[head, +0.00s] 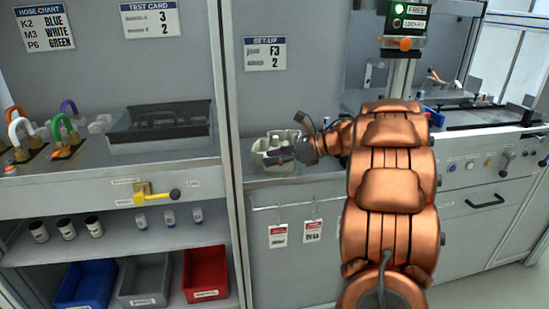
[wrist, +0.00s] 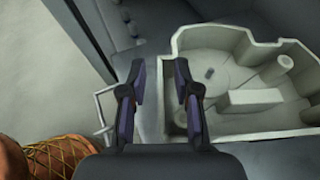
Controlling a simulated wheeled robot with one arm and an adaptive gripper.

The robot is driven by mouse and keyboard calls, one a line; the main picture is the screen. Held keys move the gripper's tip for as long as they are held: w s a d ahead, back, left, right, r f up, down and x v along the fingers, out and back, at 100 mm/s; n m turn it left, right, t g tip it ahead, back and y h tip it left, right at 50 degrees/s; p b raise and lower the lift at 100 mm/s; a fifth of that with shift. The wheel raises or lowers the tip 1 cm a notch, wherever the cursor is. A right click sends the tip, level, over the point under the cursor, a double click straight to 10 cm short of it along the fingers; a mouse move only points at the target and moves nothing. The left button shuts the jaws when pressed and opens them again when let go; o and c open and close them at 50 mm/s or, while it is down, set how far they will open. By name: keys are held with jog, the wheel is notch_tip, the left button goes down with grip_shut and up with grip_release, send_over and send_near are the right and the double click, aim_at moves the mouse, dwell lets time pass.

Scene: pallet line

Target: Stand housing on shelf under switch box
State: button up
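The housing (head: 264,158), a pale grey-green open casting with bosses inside, sits on the counter in the middle of the head view. It fills the right of the wrist view (wrist: 232,84), open side up. My gripper (wrist: 158,68) is open; its right finger overlaps the housing's left wall and its left finger is outside. I cannot tell whether either finger touches it. In the head view the gripper (head: 296,152) is at the housing's right side. A box with FREE and LOCKED lamps (head: 409,18), possibly the switch box, is at top right; my arm hides what is below.
Two tags (head: 278,236) hang from a rail under the counter. A workbench with a drawer (head: 485,202) is at right.

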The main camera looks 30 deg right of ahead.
jog(key=shift+r, duration=0.15)
jog(key=v, duration=1.2)
jog(key=shift+p, duration=0.4)
